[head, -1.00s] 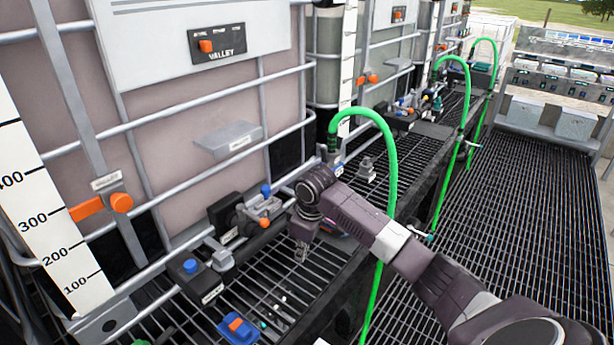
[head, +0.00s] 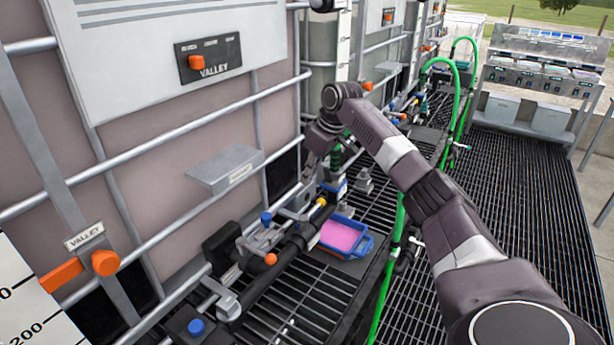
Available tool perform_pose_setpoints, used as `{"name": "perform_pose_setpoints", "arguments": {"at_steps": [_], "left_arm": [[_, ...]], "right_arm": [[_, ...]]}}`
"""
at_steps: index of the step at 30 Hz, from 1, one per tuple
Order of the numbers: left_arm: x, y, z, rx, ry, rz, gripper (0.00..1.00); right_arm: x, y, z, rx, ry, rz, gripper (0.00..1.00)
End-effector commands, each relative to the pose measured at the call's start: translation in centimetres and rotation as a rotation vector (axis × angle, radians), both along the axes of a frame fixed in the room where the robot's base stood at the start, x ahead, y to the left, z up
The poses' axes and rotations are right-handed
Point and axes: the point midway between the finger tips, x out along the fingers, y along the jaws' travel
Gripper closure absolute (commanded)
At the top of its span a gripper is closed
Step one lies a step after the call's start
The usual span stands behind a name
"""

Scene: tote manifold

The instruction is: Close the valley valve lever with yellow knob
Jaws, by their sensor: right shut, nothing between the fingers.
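The yellow knob (head: 321,201) shows at the far end of the dark valve pipe (head: 278,272) in front of the tote labelled VALLEY. Its lever is too small to make out clearly. The same valve assembly carries a blue knob (head: 266,217) and an orange knob (head: 270,259). My right gripper (head: 309,172) is shut and empty, pointing down, and shows just above the yellow knob in the picture. I cannot tell whether it touches anything. My left gripper is not in view.
A blue basket with pink contents (head: 367,243) sits on the black grating right of the valve. Another blue knob (head: 196,327) is nearer.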

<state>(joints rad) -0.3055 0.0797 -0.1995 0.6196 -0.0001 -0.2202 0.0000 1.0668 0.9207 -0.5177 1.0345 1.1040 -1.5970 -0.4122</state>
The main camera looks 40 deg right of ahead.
Motion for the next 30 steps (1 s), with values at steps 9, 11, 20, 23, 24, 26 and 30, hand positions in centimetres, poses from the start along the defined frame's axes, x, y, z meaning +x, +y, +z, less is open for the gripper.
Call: {"name": "perform_pose_setpoints", "arguments": {"at_steps": [9,11,20,23,24,26,30], "left_arm": [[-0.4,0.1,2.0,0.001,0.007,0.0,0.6],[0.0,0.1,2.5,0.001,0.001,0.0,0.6],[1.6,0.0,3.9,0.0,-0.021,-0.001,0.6],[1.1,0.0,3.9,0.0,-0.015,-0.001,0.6],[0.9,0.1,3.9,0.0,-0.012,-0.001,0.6],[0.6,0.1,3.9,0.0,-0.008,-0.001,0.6],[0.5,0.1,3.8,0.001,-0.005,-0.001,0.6]], "right_arm": [[2.3,0.8,-6.5,0.002,0.006,0.0,1.0],[1.6,0.3,-6.7,-0.003,0.003,-0.002,1.0],[-1.0,-0.3,-7.3,-0.002,0.001,-0.001,1.0],[-1.3,-0.4,-7.4,-0.002,0.0,0.0,1.0],[-1.4,-0.4,-7.4,-0.002,0.0,0.0,1.0],[-1.4,-0.4,-7.5,-0.001,0.0,0.001,1.0],[-1.4,-0.4,-7.5,-0.001,0.0,0.001,1.0]]}}
